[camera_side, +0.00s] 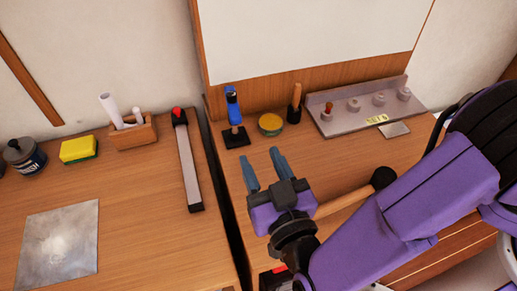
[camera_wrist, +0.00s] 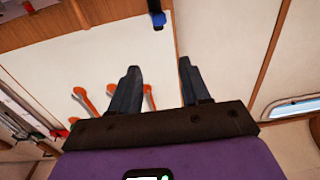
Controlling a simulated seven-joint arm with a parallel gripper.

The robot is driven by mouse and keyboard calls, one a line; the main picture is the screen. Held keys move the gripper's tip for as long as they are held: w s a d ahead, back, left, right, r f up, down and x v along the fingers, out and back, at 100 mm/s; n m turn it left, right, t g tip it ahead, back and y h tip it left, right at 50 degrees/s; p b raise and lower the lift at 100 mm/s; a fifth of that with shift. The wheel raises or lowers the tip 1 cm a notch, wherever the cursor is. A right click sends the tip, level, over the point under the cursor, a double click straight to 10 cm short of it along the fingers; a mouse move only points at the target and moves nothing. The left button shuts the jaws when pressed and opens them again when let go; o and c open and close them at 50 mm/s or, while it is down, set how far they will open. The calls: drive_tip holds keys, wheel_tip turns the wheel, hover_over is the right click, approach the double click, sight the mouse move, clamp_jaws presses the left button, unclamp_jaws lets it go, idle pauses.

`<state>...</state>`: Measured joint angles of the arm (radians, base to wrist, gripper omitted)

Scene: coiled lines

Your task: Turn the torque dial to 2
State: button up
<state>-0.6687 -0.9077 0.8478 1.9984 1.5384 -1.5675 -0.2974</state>
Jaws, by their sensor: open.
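No dial with readable numbers shows in either view, so I cannot tell for certain which thing is the torque dial. A blue-and-black upright tool (camera_side: 232,105) stands on a small black base (camera_side: 237,138) at the back of the right-hand bench. A grey rack (camera_side: 345,122) with several round pale knobs or posts and a yellow label stands at the back right. My gripper (camera_side: 261,158) is open and empty above the bench, in front of the blue tool and apart from it. Its two spread fingers also show in the wrist view (camera_wrist: 158,68), with nothing between them.
A round yellow-green tin (camera_side: 270,124) and a wooden-handled tool (camera_side: 296,103) stand between the blue tool and the rack. A wooden-handled mallet (camera_side: 345,202) lies beside my gripper. A gap separates the left bench, which holds a metal plate (camera_side: 58,245).

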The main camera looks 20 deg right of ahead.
drive_tip(key=w+d+r+n+y, duration=0.1)
drive_tip(key=w+r+n+y, duration=0.2)
drive_tip(key=w, duration=0.6)
drive_tip(key=n+g+y, duration=0.9)
drive_tip(key=y, duration=0.3)
approach(231, 94)
drive_tip(key=shift+g, duration=0.3)
drive_tip(key=x, duration=1)
drive_tip(key=shift+w+d+r, duration=0.1)
drive_tip(key=shift+w, duration=0.1)
clamp_jaws()
